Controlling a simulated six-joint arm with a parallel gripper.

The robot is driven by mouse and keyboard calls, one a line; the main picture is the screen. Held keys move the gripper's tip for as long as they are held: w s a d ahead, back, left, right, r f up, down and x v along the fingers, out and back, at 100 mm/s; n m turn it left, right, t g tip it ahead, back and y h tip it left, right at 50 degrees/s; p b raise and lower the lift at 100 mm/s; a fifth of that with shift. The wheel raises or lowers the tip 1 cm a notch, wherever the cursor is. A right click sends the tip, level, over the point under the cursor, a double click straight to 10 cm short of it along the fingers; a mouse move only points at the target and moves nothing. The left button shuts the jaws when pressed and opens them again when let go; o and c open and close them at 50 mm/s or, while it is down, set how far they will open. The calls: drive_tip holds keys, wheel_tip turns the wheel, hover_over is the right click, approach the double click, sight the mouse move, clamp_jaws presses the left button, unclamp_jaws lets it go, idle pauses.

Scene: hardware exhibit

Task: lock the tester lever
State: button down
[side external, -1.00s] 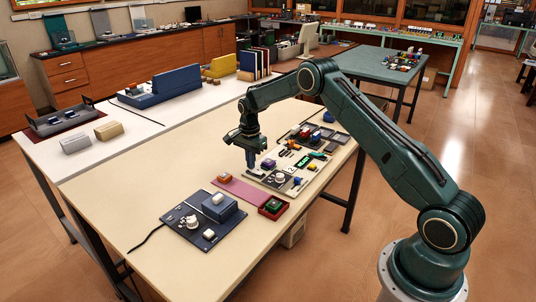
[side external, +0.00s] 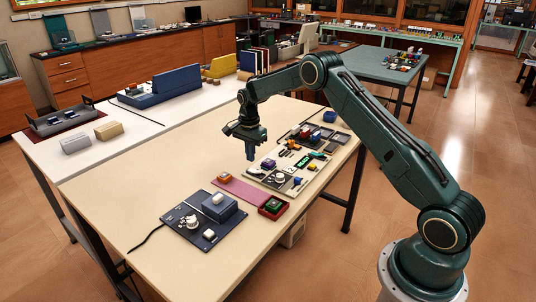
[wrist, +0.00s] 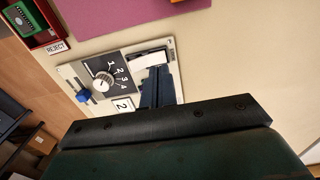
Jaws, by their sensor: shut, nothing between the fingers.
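The tester is a pale panel (side external: 258,176) on the table. In the wrist view the panel (wrist: 70,72) carries a round dial (wrist: 103,83) marked 1 to 4 and a "2" label (wrist: 122,105). A small blue handle (wrist: 83,96) at its edge looks like the lever; it also shows in the side view (side external: 297,181). I cannot tell whether it is locked. My gripper (side external: 250,158) is shut and empty, pointing down above the panel's far-left end, apart from the lever. In the wrist view its fingers (wrist: 157,75) partly hide a white block (wrist: 150,59) in a dark recess.
A red bin (side external: 272,208) holds a green block; its label (wrist: 57,48) reads REJECT. A pink mat (side external: 248,192) bears an orange block (side external: 224,177). A dark board (side external: 178,222) stands in front, and dark trays (side external: 325,133) lie behind.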

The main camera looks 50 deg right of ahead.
drive_tip(key=shift+r, duration=1.9)
wheel_tip(320, 180, up, 14)
drive_tip(key=n+t, duration=0.1)
drive_tip(key=n, duration=0.3)
hover_over(251, 169)
drive_tip(key=s+a, duration=0.6)
drive_tip(key=s+a+r+n+t, duration=0.2)
drive_tip(key=s+a+r+n, duration=0.35)
drive_tip(key=s+r, duration=0.45)
drive_tip(key=s+a+f+n+t, duration=0.1)
drive_tip(key=s+a+n, duration=0.2)
drive_tip(key=s, duration=0.9)
drive_tip(key=s+a+f+n+t, duration=0.1)
drive_tip(key=s+a+n, duration=0.2)
drive_tip(key=s, duration=0.9)
drive_tip(key=shift+f+n+t, duration=0.2)
drive_tip(key=shift+n+t, duration=0.1)
drive_tip(key=shift+n, duration=0.95)
